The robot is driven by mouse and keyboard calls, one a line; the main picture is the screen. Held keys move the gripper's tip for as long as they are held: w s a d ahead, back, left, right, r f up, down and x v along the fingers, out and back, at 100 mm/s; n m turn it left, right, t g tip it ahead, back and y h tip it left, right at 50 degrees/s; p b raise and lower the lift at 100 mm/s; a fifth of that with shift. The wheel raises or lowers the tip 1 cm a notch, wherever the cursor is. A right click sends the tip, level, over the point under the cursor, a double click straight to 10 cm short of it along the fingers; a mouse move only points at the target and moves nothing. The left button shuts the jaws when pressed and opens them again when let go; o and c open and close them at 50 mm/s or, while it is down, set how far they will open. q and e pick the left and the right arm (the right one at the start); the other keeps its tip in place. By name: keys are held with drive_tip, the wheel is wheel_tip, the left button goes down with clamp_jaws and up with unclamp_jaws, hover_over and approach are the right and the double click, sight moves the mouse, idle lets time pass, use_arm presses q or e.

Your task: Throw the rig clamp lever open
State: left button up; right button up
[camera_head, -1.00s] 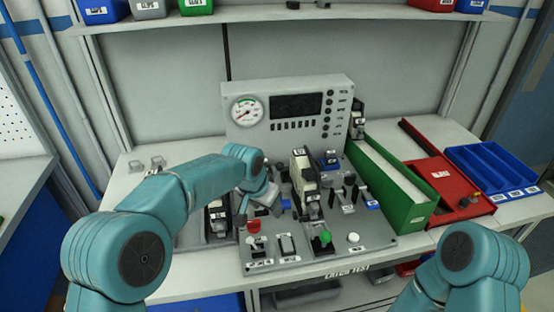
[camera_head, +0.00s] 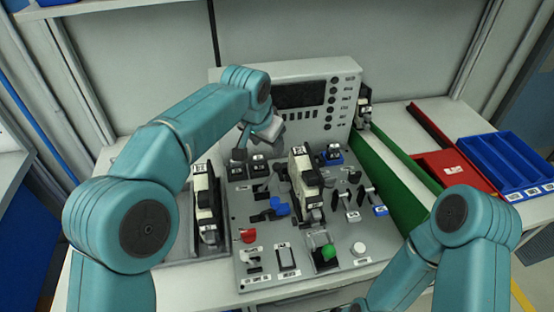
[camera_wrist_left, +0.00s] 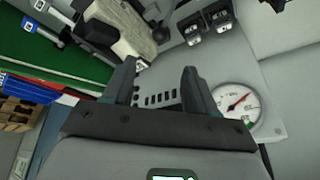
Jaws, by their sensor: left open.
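The grey test rig panel (camera_head: 245,268) stands on the bench. I cannot read which part is labelled as the clamp lever. A blue-handled lever (camera_head: 280,207) lies low on the panel's middle, left of a tall cream-and-black unit (camera_head: 305,178). Several black levers (camera_head: 349,214) stand to its right. My left gripper (camera_head: 242,150) is over the back left of the panel, above two black switch blocks (camera_head: 258,166). In the left wrist view its fingers (camera_wrist_left: 159,80) are spread and empty, with the pressure gauge (camera_wrist_left: 240,104) beside them. My right gripper is out of view.
Another cream unit (camera_head: 206,205) stands at left. A green bin (camera_head: 388,180), red tray (camera_head: 450,168) and blue tray (camera_head: 505,165) sit at right.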

sight(276, 165)
use_arm(q)
drive_tip(key=p+x, duration=0.3)
drive_tip(key=x, duration=1.1)
drive_tip(key=shift+w+d+f, duration=0.15)
drive_tip(key=shift+w+d, duration=0.05)
drive_tip(key=shift+w+f+p, duration=0.2)
drive_tip(key=shift+f+p, duration=0.2)
drive_tip(key=shift+f, duration=0.25)
drive_tip(key=shift+w+d+f, duration=0.1)
drive_tip(key=shift+w+f, duration=0.05)
drive_tip(key=shift+f, duration=0.15)
drive_tip(key=shift+r, duration=0.1)
drive_tip(key=c, duration=0.6)
clamp_jaws()
